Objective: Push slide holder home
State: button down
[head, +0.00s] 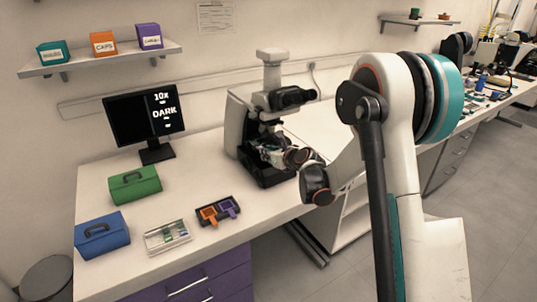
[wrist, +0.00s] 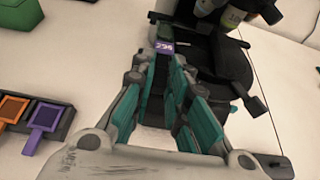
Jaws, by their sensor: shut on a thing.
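My gripper (wrist: 164,62) reaches in at the microscope (head: 262,125), low in front of its stage, and also shows in the head view (head: 272,154). Its teal-lined fingers are closed on a small piece with a purple, white-lettered end (wrist: 164,47), which I take to be the slide holder. This piece is at the fingertips, beside the dark stage (wrist: 217,57). The fingers and the microscope hide most of it, so I cannot tell how far in it sits. The objectives (wrist: 237,15) are just beyond and to the right.
A dark rack (head: 235,217) with an orange tab piece (head: 209,213) and a purple tab piece (head: 228,207) lies left of the microscope. A slide tray (head: 168,237), green box (head: 135,184), blue box (head: 102,234) and monitor (head: 145,115) stand farther left.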

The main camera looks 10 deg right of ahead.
jog(key=w+d, duration=0.2)
jog(key=d, duration=0.6)
jog(key=shift+w, duration=0.3)
jog(key=c, duration=1.6)
grip_release()
jog(key=shift+d, duration=0.1)
jog(key=shift+o, duration=0.2)
jog(key=v, duration=1.2)
